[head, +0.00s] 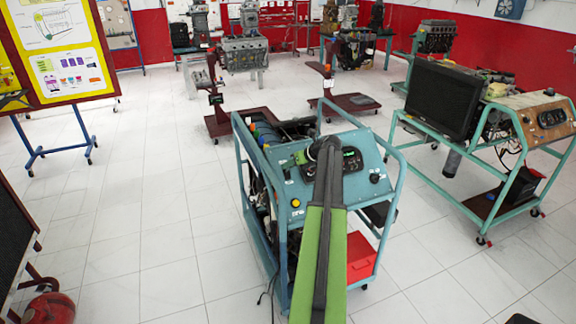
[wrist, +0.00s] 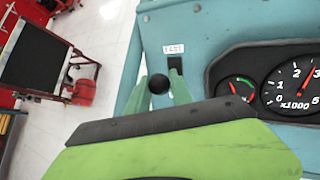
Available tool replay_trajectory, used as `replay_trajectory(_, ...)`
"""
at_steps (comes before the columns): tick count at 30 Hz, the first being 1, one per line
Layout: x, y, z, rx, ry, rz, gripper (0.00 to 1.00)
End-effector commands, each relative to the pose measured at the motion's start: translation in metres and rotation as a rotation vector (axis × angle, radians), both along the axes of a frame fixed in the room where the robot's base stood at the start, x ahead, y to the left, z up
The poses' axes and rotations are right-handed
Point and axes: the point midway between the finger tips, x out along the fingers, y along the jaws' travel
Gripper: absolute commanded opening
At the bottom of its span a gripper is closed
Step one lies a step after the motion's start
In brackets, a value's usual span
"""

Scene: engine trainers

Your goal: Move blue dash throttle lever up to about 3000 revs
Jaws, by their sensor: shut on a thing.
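The blue dash (head: 352,183) belongs to an engine trainer in the middle of the head view; it also fills the upper right of the wrist view (wrist: 215,40). The throttle lever's round black knob (wrist: 158,85) shows near a dark slot (wrist: 175,66) below a small white label. My gripper (wrist: 161,90) is shut on the knob, with a green finger at each side. In the head view my gripper (head: 298,160) is at the dash's left part, and the lever cannot be made out. The rev gauge (wrist: 297,88) has its red needle a little short of 3.
The trainer's teal tube frame (head: 240,165) stands around the dash. A second trainer with a black screen (head: 441,97) stands at the right. A board on a blue stand (head: 62,50) is at the left. White floor (head: 130,230) is clear between them.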

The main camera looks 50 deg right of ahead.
Motion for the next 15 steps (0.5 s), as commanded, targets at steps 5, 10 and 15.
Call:
replay_trajectory(5, 0.0039, 0.0029, 0.0007, 0.008, -0.008, 0.008, 0.00)
replay_trajectory(10, 0.0013, 0.0005, 0.0005, 0.006, -0.007, 0.004, 0.42)
replay_trajectory(15, -0.0013, -0.0017, 0.0004, 0.005, -0.005, -0.001, 0.48)
